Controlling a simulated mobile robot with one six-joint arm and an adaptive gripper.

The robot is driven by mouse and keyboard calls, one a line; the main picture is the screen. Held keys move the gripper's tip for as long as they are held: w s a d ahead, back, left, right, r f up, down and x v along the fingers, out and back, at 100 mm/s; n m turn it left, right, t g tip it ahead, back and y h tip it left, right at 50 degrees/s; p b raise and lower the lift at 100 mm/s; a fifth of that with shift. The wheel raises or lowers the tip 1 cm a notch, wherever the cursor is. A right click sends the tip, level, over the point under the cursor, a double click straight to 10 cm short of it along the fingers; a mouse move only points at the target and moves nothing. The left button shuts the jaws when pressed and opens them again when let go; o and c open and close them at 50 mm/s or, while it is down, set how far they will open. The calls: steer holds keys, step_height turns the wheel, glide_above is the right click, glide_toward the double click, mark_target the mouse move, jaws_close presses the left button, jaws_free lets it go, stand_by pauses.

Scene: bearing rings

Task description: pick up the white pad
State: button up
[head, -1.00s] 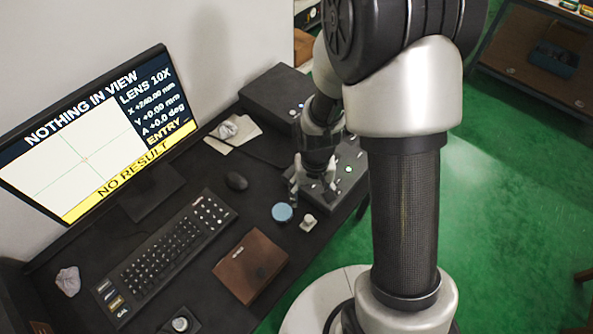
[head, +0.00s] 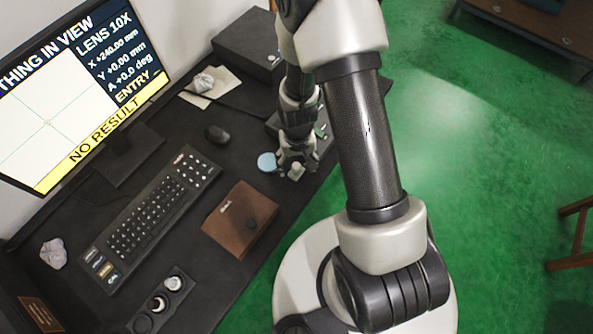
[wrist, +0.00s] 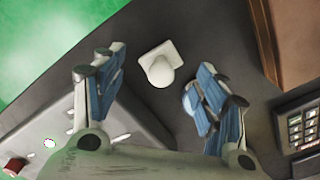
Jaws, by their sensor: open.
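The white pad shows in the wrist view (wrist: 155,52) as a small pale square plate with a rounded knob on top, lying on the dark desk. In the head view the white pad (head: 296,172) is a small pale shape near the desk's right edge, partly covered by the fingers. My gripper (wrist: 163,66) is open, with its blue-lined fingers to either side of the pad in the wrist view and nothing held. In the head view my gripper (head: 293,164) hangs pointing down at the pad; its exact height above the desk is unclear.
A light-blue disc (head: 267,162) lies close left of the pad; the right finger partly covers it in the wrist view. A brown notebook (head: 240,220) lies nearer. A grey box with buttons (wrist: 130,128) stands beside the fingers. The green floor begins past the desk edge.

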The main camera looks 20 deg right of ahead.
mark_target(296, 165)
step_height(296, 165, down, 4)
steer(key=shift+w+a+f+b, duration=0.1)
steer(key=shift+w+f+b, duration=0.05)
steer(key=shift+b, duration=0.65)
steer(key=c, duration=1)
